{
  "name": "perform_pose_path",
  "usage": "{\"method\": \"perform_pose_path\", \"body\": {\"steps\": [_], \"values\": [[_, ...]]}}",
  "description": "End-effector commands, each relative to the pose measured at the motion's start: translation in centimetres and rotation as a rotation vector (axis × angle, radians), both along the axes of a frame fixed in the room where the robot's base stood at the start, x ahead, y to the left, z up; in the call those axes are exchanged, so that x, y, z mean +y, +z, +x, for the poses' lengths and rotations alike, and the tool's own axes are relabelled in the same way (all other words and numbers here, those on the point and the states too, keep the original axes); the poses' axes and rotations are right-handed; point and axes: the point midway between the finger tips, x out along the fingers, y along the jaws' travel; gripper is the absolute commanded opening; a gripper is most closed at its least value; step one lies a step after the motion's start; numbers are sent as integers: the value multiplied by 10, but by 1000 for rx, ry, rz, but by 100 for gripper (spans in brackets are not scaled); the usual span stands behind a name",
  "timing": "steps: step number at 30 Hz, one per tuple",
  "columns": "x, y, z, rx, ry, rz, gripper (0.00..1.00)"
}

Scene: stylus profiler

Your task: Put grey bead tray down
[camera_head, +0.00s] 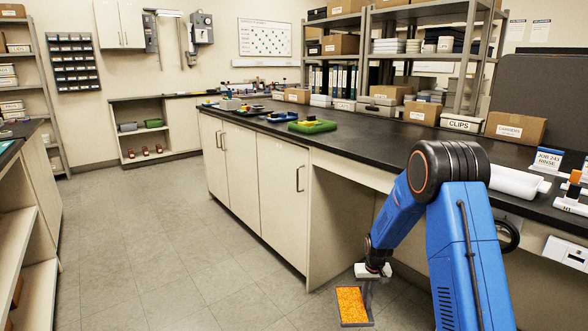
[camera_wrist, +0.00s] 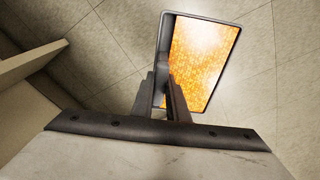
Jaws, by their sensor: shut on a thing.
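The grey bead tray (camera_head: 357,325) is a shallow rectangular tray filled with orange beads. In the head view it shows low in the picture, in front of the bench, with the grey floor behind it. My gripper (camera_head: 367,284) is shut on one edge of it. In the wrist view the two dark fingers (camera_wrist: 168,97) pinch the left wall of the tray (camera_wrist: 164,38), and the bead surface faces up. The fingers hide part of that wall. I cannot tell how high the tray is above the floor.
The long dark bench top (camera_head: 375,134) holds a green tray (camera_head: 312,127), a blue tray (camera_head: 279,117), a CLIPS box (camera_head: 461,123) and a cardboard CARRIERS box (camera_head: 514,128). A low shelf unit (camera_head: 148,159) stands at the back. The floor (camera_head: 170,250) left of the bench is clear.

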Motion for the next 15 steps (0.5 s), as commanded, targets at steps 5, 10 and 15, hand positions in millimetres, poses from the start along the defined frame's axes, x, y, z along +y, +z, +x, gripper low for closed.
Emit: {"method": "perform_pose_path", "body": {"steps": [5, 10, 15], "values": [[0, -14, -9, 3, 0, 0, 0], [0, -35, -25, 3, 0, 0, 0], [0, -58, -43, 4, 0, 0, 0]]}}
